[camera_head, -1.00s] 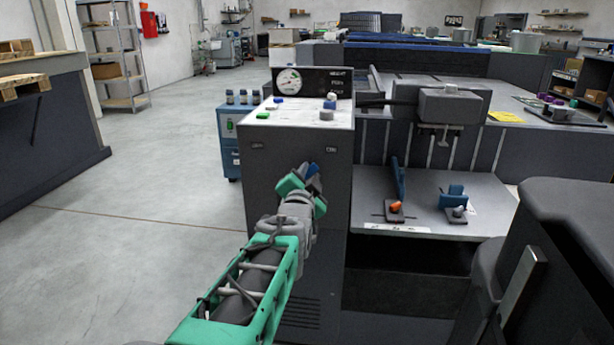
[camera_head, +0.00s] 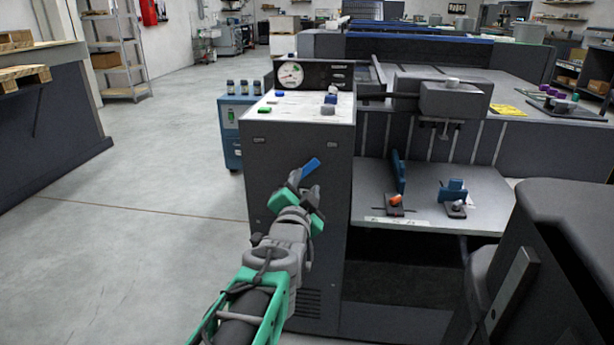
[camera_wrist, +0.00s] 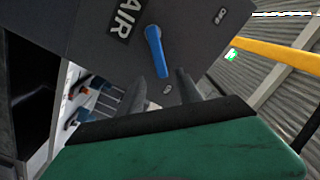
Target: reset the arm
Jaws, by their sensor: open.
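My gripper (camera_head: 303,182) is open, in front of the dark front panel of the machine cabinet (camera_head: 285,150). A blue lever (camera_head: 310,167) shows just above the fingers. In the wrist view the blue lever (camera_wrist: 157,50) stands on the dark panel next to an "AIR" label (camera_wrist: 122,18). My two dark fingers (camera_wrist: 175,85) point up at the panel, with a gap between them. My arm reaches up from the bottom of the head view.
Right of the cabinet, a grey feed table (camera_head: 430,200) carries small blue and orange guides. A dark rounded machine part (camera_head: 570,240) stands close at the right. A small blue cabinet (camera_head: 234,130) stands behind at the left. The left floor (camera_head: 130,220) is open.

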